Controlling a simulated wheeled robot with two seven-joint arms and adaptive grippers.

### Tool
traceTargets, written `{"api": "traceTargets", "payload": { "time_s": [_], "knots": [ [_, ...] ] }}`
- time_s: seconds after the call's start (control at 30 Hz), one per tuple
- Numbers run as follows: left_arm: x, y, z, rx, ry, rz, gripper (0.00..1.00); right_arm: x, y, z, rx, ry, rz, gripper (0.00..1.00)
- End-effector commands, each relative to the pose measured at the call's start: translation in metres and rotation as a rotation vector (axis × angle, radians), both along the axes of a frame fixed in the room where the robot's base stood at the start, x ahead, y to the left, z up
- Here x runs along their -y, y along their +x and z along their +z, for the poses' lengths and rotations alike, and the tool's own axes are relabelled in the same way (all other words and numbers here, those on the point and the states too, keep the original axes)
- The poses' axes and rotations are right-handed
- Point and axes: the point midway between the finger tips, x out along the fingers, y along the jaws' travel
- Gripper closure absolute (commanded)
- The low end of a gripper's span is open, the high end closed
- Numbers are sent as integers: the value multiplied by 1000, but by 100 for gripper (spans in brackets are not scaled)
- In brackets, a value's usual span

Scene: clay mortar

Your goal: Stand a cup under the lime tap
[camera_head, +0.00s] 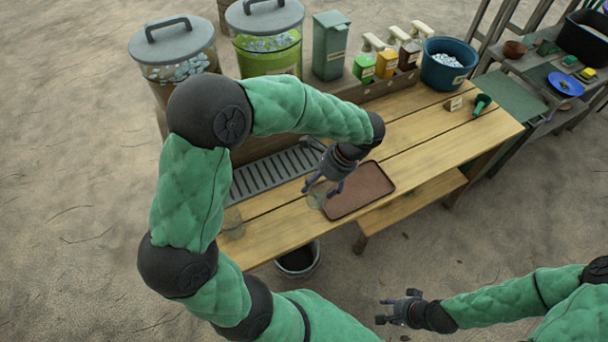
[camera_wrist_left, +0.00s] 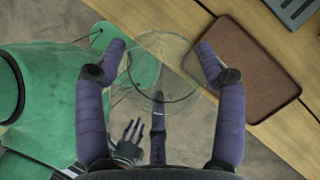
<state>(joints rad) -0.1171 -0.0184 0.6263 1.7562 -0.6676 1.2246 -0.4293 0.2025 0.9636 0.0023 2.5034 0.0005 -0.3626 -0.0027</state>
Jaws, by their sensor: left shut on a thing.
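My left gripper (camera_head: 322,188) is shut on a clear glass cup (camera_head: 316,198), beside the left edge of the brown tray. In the left wrist view the cup (camera_wrist_left: 162,72) sits between the purple fingers (camera_wrist_left: 160,65). A second clear cup (camera_head: 232,223) stands at the table's left front, partly behind my arm. The lime dispenser (camera_head: 268,54), with green liquid and a grey lid, stands at the back; its tap is hidden by my left arm. My right gripper (camera_head: 388,310) is open and empty, in front of the table.
A grey slatted drip tray (camera_head: 262,178) lies below the dispensers. A brown tray (camera_head: 370,184) lies on the wooden table (camera_head: 420,145). Another dispenser (camera_head: 178,76), bottles (camera_head: 386,66) and a blue ice tub (camera_head: 440,78) line the back. The table's right part is mostly clear.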

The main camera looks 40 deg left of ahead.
Motion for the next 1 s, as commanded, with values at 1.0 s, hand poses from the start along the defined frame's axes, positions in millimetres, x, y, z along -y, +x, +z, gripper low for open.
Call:
{"api": "traceTargets", "payload": {
  "time_s": [1.0],
  "knots": [
    [61,51,-40,10,-15,640,60,0,0,15,0,0,0,60]
  ]
}}
